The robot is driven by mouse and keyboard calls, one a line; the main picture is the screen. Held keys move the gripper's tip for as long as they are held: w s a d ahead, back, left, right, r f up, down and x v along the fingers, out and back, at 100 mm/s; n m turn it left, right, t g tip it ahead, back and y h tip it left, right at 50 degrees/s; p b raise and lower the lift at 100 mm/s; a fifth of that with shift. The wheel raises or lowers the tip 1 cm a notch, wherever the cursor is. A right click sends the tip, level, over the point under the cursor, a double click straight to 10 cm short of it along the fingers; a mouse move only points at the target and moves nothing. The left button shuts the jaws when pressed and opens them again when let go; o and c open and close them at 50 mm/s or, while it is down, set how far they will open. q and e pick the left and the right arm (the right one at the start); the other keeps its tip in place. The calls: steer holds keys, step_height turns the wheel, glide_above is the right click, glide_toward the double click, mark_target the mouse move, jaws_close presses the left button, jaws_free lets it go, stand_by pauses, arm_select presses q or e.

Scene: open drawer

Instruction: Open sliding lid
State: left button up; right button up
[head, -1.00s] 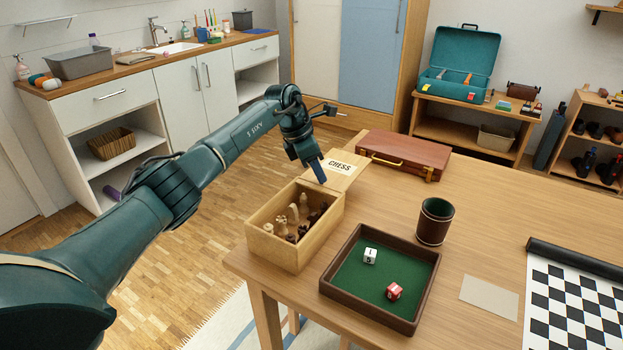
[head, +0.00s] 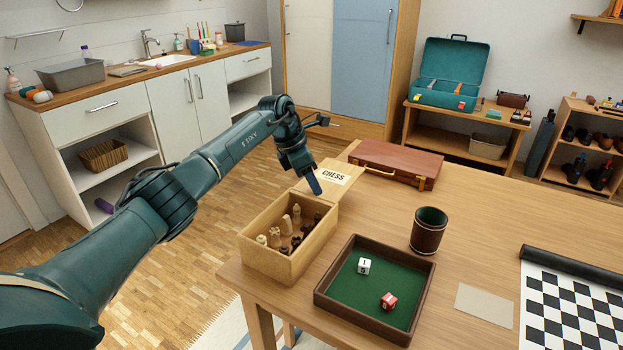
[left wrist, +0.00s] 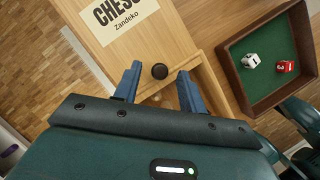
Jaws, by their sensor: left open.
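The wooden chess box (head: 284,262) stands near the table's left edge, its front part uncovered with light and dark chess pieces (head: 290,232) showing inside. Its sliding lid (head: 312,182), labelled CHESS, sticks out past the box's far end; the lid also shows in the left wrist view (left wrist: 162,30). A dark round knob (left wrist: 160,71) sits near the lid's edge. My left gripper (head: 315,187) is over the lid. In the left wrist view my left gripper (left wrist: 159,82) is open, its blue fingers on either side of the knob with gaps. My right gripper is not in view.
A green-lined dice tray (head: 345,303) stands right of the box. A dice cup (head: 429,232), a brown case (head: 398,166), a card (head: 485,306) and a checkered board (head: 570,300) are on the table. The table between case and board is mostly clear.

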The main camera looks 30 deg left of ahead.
arm_select(q)
steer(key=v, duration=1.3)
steer(key=shift+p, duration=0.3)
